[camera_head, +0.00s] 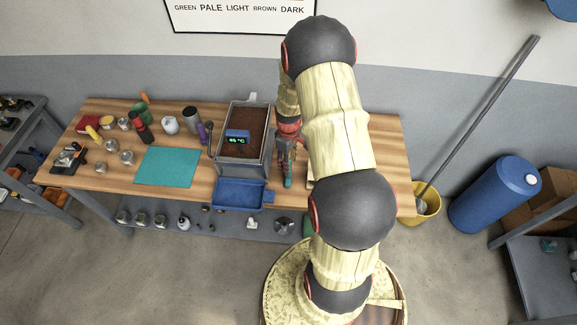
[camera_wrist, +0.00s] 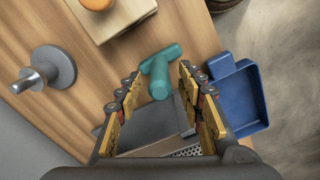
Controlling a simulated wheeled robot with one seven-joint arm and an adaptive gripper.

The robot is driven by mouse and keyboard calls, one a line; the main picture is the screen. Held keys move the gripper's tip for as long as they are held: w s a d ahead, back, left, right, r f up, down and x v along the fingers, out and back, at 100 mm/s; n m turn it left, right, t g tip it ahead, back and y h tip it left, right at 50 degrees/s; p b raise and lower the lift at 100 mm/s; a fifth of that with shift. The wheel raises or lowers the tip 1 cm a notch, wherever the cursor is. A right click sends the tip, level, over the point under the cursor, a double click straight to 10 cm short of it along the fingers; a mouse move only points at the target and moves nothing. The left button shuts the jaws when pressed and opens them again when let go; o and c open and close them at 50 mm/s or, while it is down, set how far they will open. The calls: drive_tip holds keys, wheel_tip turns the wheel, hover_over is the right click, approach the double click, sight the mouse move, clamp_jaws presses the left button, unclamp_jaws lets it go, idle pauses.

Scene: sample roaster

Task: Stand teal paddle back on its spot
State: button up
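The teal paddle (camera_wrist: 160,68) shows in the wrist view just beyond my fingertips, as a rounded T shape with its stem pointing toward my gripper. In the head view only a small teal part of it (camera_head: 288,183) shows below my gripper, at the table's front. My gripper (camera_wrist: 161,80) is open, with one finger on each side of the paddle's stem and visible gaps. In the head view my gripper (camera_head: 287,158) is beside the roaster's right side, partly hidden by my arm. The paddle's spot cannot be made out.
The grey roaster (camera_head: 260,152) with a lit display stands left of my gripper. A blue tray (camera_head: 240,195) sits at its front; it also shows in the wrist view (camera_wrist: 240,100). A wooden block (camera_wrist: 127,18) and a grey metal stand (camera_wrist: 62,68) are nearby. A teal mat (camera_head: 168,167) lies left.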

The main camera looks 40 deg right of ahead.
wheel_tip(320, 180, up, 8)
drive_tip(key=shift+r, duration=0.15)
drive_tip(key=a+r+m+t, duration=0.1)
drive_tip(key=a+r, duration=0.6)
drive_tip(key=r, duration=0.3)
drive_tip(key=a+r+t, duration=0.2)
drive_tip(key=a+r, duration=0.5)
drive_tip(key=r, duration=0.4)
drive_tip(key=s+a+r+t, duration=0.1)
drive_tip(key=s+a+r, duration=0.4)
drive_tip(key=s+a, duration=0.1)
drive_tip(key=s+a+r+m+t, duration=0.1)
drive_tip(key=s+a+r, duration=0.4)
drive_tip(key=s+a, duration=0.2)
drive_tip(key=shift+s+m+t, duration=0.3)
drive_tip(key=shift+s, duration=0.45)
wheel_tip(320, 180, down, 13)
drive_tip(key=b, duration=1.3)
drive_tip(key=shift+f, duration=0.2)
